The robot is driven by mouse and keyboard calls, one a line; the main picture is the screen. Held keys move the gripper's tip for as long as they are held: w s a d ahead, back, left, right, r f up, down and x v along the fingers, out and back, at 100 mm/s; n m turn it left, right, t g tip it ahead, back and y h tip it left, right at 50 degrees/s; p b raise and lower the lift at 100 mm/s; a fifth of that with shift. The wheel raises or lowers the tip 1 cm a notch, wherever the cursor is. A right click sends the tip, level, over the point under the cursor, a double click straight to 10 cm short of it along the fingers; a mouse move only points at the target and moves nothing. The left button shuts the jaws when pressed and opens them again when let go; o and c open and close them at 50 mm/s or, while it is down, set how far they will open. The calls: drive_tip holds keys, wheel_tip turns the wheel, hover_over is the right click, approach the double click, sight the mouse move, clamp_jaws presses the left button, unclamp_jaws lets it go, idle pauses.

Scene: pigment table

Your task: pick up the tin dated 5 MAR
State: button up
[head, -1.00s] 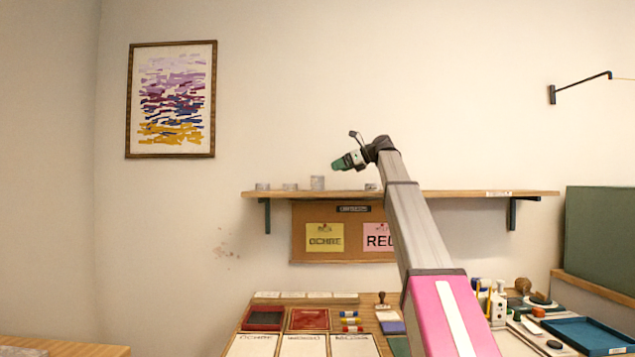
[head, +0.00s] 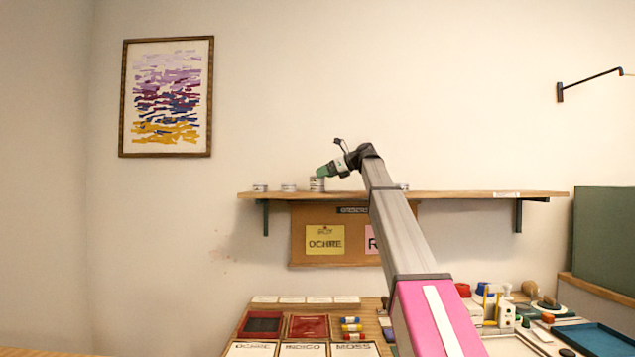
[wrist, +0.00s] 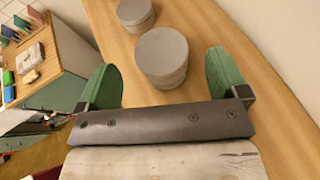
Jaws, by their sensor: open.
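Several grey tins stand on the wall shelf (head: 460,194). In the head view I see a taller tin (head: 317,185), two low tins, the middle one (head: 288,188) and the far left one (head: 260,188), and part of another (head: 402,187) right of my arm. No date is readable on any of them. My gripper (head: 323,171) is at the taller tin, tilted down. In the wrist view its green fingers are open and empty, with a round grey tin (wrist: 162,55) just ahead in the gap between them. A second tin (wrist: 135,12) stands beyond it.
A pinboard (head: 297,250) hangs under the shelf. The table below holds cards, red pads (head: 308,327), rolls, stamps and a blue tray (head: 598,340).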

drive_tip(key=x, duration=0.4)
drive_tip(key=shift+a+f, duration=0.1)
drive_tip(key=c, duration=1)
